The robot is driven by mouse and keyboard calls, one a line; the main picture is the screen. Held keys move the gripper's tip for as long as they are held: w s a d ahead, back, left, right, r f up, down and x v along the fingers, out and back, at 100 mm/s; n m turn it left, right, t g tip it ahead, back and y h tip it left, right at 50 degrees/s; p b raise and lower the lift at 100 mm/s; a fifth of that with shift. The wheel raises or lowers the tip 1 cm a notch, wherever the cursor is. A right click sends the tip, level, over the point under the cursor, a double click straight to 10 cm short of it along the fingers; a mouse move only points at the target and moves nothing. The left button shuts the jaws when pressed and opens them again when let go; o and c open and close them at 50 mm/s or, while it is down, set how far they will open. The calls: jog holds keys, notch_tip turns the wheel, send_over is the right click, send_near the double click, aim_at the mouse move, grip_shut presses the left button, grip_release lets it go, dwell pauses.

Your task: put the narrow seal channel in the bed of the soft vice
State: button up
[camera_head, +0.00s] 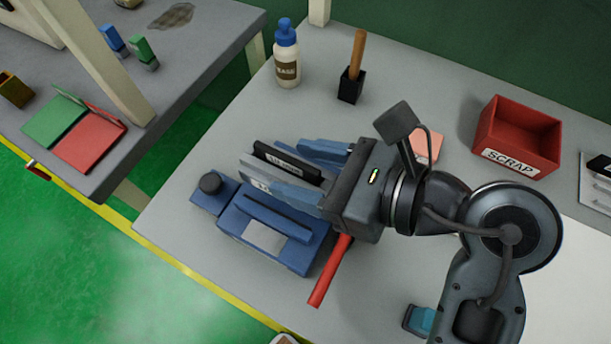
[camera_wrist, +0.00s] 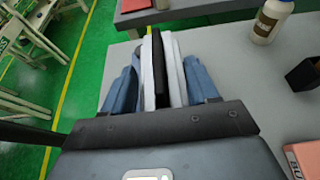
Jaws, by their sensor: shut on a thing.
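My gripper (camera_head: 282,166) has blue fingers and is shut on a seal channel (camera_head: 262,171), a pale piece with a black, white-labelled strip between its walls. In the wrist view the channel (camera_wrist: 149,75) stands edge-up between both fingers, its black strip in the middle. The soft vice (camera_head: 265,232) is blue with a pale plate, a dark knob and a red handle (camera_head: 331,272). In the head view the gripper and channel overlap the vice's far side. The fingers hide part of the vice, and I cannot tell whether the channel touches it.
A capped bottle (camera_head: 287,58) and a wooden-handled tool in a black holder (camera_head: 351,88) stand behind. A red scrap bin (camera_head: 518,137) and a pink block (camera_head: 427,147) are to the right. Another bench (camera_head: 190,60) stands left across a gap.

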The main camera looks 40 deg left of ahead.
jog(key=shift+f, duration=1.95)
jog(key=shift+f, duration=0.1)
jog(key=o, duration=1.1)
jog(key=b+v, duration=0.1)
jog(key=v, duration=1.1)
